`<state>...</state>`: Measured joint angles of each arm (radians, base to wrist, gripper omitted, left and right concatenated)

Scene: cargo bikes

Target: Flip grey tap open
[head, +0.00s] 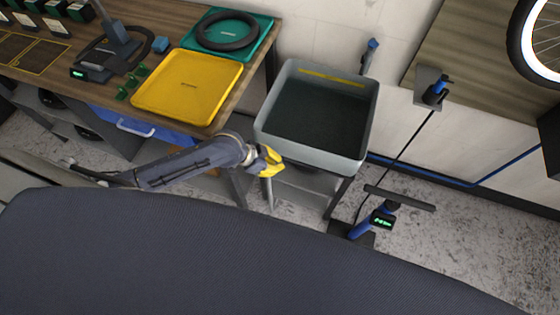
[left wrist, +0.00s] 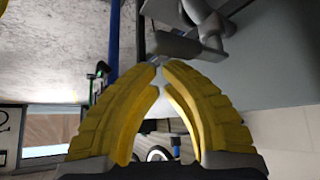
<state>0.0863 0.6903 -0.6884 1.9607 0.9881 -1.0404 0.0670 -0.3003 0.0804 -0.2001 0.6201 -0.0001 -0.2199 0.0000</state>
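The grey tap (left wrist: 195,38) shows at the top of the left wrist view, against the side of the grey basin (left wrist: 265,70). Its flat lever (left wrist: 172,46) lies just past my fingertips; whether they touch it I cannot tell. My left gripper (left wrist: 159,68) has yellow curved fingers with the tips almost together and nothing visible between them. In the head view my left gripper (head: 270,162) is at the front left corner of the basin (head: 270,142), where it hides the tap. My right gripper is not in view.
A wooden bench (head: 145,20) at the left holds a yellow tray (head: 188,86) and a teal tray (head: 262,28) with a black ring. A black stand with a blue clamp (head: 362,229) stands right of the basin. Floor shows in front of the basin.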

